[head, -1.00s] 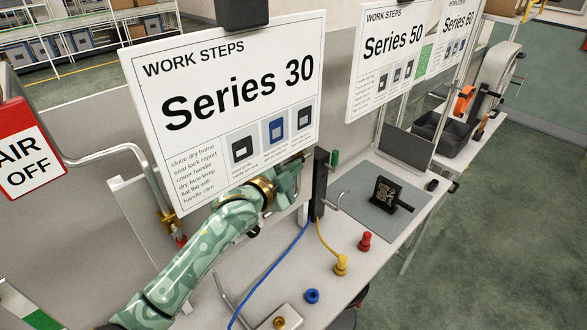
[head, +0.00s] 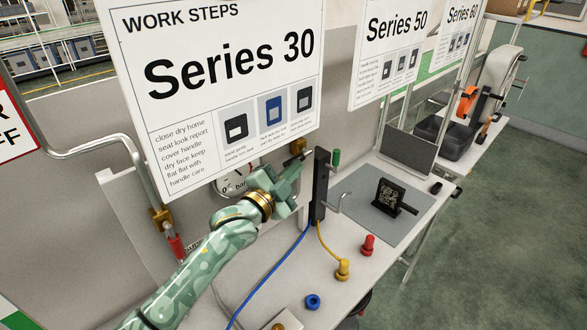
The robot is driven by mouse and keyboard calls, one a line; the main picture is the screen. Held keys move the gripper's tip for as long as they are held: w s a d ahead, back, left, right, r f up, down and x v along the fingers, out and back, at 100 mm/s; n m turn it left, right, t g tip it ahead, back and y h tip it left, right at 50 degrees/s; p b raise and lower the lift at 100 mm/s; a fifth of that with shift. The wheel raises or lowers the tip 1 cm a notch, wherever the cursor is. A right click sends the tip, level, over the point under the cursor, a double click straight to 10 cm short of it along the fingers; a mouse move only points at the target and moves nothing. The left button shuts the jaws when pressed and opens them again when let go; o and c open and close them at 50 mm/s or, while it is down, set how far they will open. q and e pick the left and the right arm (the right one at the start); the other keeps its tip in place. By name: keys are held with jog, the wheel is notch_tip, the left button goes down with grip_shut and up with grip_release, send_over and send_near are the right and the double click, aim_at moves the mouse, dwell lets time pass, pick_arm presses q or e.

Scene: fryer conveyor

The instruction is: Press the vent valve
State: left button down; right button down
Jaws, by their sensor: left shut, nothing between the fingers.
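My left gripper (head: 298,162) is shut and empty, beside the upper left side of a black upright block (head: 320,185). I cannot tell whether it touches the block. A small green cylinder (head: 336,157) sits at the block's upper right, with a bent metal lever (head: 343,200) below it. No part is clearly marked as the vent valve. A round pressure gauge (head: 228,184) is partly hidden behind my left arm and the sign. A brass fitting with a red handle (head: 176,246) hangs on the pipe at left. My right gripper is out of view.
The Series 30 sign (head: 225,75) hangs close above my arm. Red (head: 367,245), yellow (head: 343,269) and blue (head: 313,301) fittings stand on the bench, with blue and yellow hoses. A grey mat (head: 358,205) holds a black part (head: 390,195).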

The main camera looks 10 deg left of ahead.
pick_arm(q)
jog(key=shift+w+d+f+b, duration=0.1)
jog(key=shift+w+f+b, duration=0.1)
jog(key=shift+f, duration=0.5)
jog(key=shift+w+d+f+b, duration=0.1)
jog(key=shift+w+f+b, duration=0.05)
jog(key=shift+f, duration=0.6)
jog(key=shift+w+d+f+b, duration=0.1)
jog(key=shift+w+f+b, duration=0.1)
jog(key=shift+f, duration=0.6)
